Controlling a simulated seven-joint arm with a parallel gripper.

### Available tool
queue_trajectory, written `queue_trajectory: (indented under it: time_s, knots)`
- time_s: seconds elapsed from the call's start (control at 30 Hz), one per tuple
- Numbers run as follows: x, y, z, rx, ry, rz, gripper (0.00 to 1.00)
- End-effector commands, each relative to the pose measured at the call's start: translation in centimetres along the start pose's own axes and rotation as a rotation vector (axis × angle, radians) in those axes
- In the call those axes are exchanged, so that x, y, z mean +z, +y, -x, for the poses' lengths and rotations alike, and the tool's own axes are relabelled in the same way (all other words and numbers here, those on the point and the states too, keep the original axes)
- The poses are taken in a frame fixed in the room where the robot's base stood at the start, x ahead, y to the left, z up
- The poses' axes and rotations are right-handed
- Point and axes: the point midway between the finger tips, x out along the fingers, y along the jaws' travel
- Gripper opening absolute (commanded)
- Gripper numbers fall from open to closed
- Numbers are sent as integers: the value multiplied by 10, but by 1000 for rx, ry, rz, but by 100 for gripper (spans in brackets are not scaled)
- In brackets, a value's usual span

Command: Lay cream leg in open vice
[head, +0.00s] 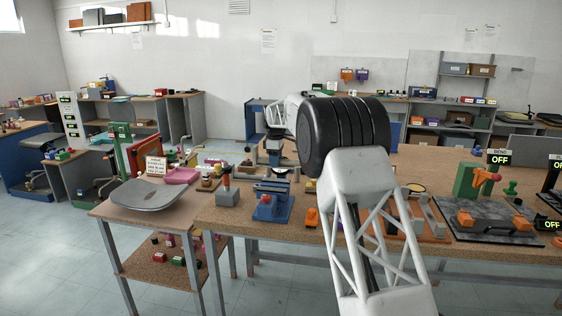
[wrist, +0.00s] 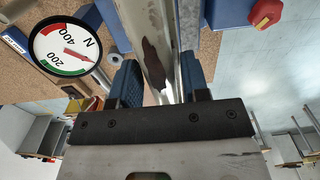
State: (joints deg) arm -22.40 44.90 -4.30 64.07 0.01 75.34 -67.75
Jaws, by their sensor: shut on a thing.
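In the wrist view, my gripper (wrist: 159,82) is shut on the cream leg (wrist: 150,35), a pale tube with a dark brown patch. The leg runs away from the fingers toward the top edge. A grey metal bar (wrist: 188,72) lies close along its right side, and blue metal parts (wrist: 190,22) flank it, apparently the vice. I cannot tell whether the leg touches them or sits between the jaws. In the head view my arm hides most of this spot, and the leg cannot be made out.
A round dial gauge (wrist: 65,47) marked N stands left of the leg, and a red knob (wrist: 265,12) sits at upper right. On the bench are a blue fixture (head: 272,207) and a grey block (head: 227,197). A grey seat shell (head: 147,195) lies on the side table.

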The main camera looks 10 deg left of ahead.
Motion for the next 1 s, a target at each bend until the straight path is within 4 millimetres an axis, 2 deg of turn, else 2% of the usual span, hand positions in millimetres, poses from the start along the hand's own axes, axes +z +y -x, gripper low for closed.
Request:
queue_trajectory:
  time_s: [0.5,1.0]
  knots:
    - [1,0,2,2,1,-1,5]
    - [1,0,-21,1,0,-2,5]
